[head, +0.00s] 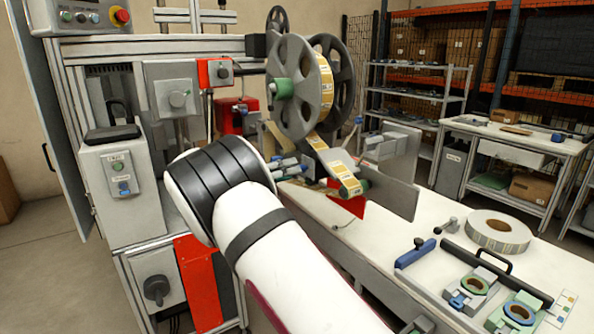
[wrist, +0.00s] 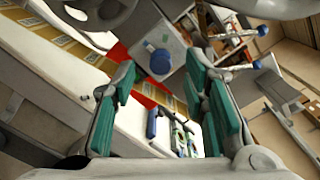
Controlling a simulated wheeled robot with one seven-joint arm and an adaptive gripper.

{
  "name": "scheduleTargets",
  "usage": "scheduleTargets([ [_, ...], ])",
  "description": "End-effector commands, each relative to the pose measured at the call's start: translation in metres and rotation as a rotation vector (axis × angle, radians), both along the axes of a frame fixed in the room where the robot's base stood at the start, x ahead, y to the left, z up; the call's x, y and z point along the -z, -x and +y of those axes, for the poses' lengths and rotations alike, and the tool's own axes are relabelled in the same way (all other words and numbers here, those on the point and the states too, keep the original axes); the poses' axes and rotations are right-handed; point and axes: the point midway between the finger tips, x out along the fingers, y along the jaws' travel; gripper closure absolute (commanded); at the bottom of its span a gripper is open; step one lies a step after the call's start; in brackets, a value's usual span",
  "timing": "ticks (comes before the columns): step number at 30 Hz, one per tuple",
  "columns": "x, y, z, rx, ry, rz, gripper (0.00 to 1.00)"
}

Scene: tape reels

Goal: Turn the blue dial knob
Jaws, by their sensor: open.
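A round blue knob (wrist: 160,61) shows in the wrist view, on a grey plate (wrist: 146,42) above the red part. My gripper (wrist: 160,76) is open, with one green-padded finger on each side of the picture. The knob appears between the fingertips and beyond them, and I see no contact. The gap in depth is hard to judge. In the head view my white arm reaches into the machine, and my gripper is hidden behind it. I cannot pick out this knob surely in the head view.
Blue-ended levers (wrist: 263,30) stand right of the knob. A label roll (head: 499,232) and small fixtures (head: 472,290) lie on the white bench (head: 400,232).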

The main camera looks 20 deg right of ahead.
Motion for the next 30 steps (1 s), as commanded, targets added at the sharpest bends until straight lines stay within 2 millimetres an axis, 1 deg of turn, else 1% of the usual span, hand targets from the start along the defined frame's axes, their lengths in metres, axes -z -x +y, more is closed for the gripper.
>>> scheduleTargets([
  [1, 0.0, -0.002, -0.009, 0.003, 0.0, 0.0, 0.6],
  [3, 0.0, -0.005, -0.018, 0.003, -0.001, 0.0, 0.6],
  [7, 0.0, -0.009, -0.029, 0.001, 0.0, 0.001, 0.6],
  [12, 0.0, -0.011, -0.035, 0.001, -0.001, 0.0, 0.6],
  [19, 0.0, -0.011, -0.035, 0.001, -0.001, 0.0, 0.6],
  [20, 0.0, -0.011, -0.035, 0.001, -0.001, 0.0, 0.66],
  [21, 0.0, -0.011, -0.035, 0.001, -0.001, 0.0, 0.76],
  [23, 0.0, -0.011, -0.035, 0.001, -0.001, 0.0, 0.89],
  [24, 0.0, -0.011, -0.035, 0.001, -0.001, 0.0, 0.98],
  [25, 0.0, -0.011, -0.035, 0.001, -0.001, 0.0, 1.0],
  [30, 0.0, -0.011, -0.035, 0.001, -0.001, -0.002, 1.0],
])
